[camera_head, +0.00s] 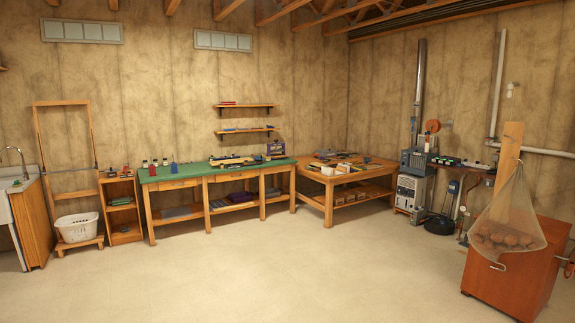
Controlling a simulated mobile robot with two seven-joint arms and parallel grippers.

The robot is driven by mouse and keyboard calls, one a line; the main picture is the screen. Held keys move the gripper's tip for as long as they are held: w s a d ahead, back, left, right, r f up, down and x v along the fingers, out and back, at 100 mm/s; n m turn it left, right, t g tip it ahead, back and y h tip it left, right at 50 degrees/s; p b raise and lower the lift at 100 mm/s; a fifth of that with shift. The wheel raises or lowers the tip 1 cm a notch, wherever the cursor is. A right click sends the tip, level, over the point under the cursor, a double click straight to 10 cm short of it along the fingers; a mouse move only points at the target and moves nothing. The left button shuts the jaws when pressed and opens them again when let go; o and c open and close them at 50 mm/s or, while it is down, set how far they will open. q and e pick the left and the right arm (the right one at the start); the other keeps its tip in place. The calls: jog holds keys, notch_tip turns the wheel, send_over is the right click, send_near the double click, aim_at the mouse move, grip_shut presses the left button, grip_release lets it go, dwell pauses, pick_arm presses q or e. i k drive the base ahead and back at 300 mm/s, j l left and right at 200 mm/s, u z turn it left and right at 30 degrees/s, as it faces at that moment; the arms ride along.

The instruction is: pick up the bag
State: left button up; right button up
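A pale, see-through mesh bag (509,222) is at the right of the head view. It holds several round brown lumps in its lower part. Its narrow top reaches up against an upright wooden board (508,146), and its full part rests on or hangs against an orange-brown wooden cabinet (509,282); I cannot tell which. Neither of my grippers is in view.
Open pale floor (270,275) fills the middle and front. A green-topped workbench (215,174) and a wooden table (340,180) stand along the back wall. A white basket (77,228) is at left, and grey machinery (411,190) stands behind the cabinet.

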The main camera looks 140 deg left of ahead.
aim_at(152, 168)
jog(key=u, duration=5.55)
jog(key=i, duration=4.35)
